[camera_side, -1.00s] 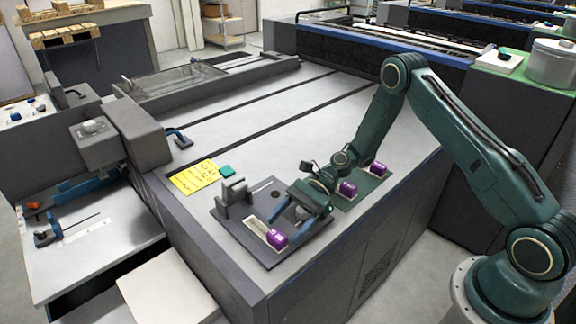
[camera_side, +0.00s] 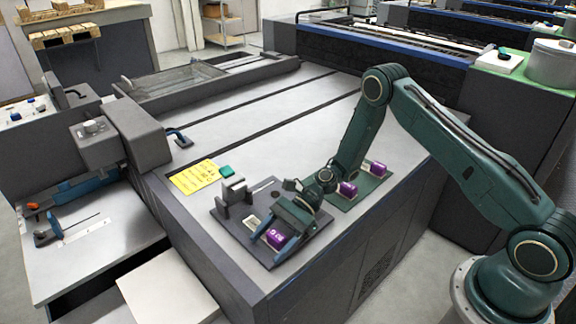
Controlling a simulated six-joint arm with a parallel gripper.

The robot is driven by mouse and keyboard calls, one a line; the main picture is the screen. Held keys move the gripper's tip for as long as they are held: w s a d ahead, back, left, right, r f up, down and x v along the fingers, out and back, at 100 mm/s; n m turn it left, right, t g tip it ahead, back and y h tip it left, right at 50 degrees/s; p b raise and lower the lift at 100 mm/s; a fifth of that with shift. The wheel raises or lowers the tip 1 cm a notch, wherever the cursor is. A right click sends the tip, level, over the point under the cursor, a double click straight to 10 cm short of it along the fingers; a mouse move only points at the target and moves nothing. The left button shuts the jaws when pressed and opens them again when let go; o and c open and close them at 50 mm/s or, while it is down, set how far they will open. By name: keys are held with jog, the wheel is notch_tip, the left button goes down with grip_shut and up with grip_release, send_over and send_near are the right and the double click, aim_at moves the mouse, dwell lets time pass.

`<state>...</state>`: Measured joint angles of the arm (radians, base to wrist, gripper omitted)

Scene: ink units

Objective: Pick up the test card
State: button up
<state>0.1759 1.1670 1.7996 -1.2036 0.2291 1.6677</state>
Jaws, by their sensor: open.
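My gripper (camera_side: 281,231) is open, with its blue fingers low over the front part of a dark grey fixture plate (camera_side: 228,226). A purple ink unit (camera_side: 276,239) shows between and just beyond the fingers. I cannot tell whether they touch it. A pale strip (camera_side: 252,222) on the plate lies partly hidden behind the gripper. A yellow sheet with dark writing (camera_side: 196,177) lies flat to the left of the plate. No piece is clearly marked as the test card, so I cannot tell which one it is.
A grey block (camera_side: 233,188) stands on the plate, with a small teal piece (camera_side: 227,170) behind it. Two more purple units (camera_side: 347,189) (camera_side: 377,168) sit on a green mat (camera_side: 366,187) to the right. The grey machine top (camera_side: 270,135) behind is largely clear.

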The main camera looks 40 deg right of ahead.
dwell(0.4)
jog(key=c, duration=1.2)
jog(key=shift+o, duration=0.2)
jog(key=shift+r, duration=0.1)
notch_tip(320, 180, up, 20)
dwell(0.4)
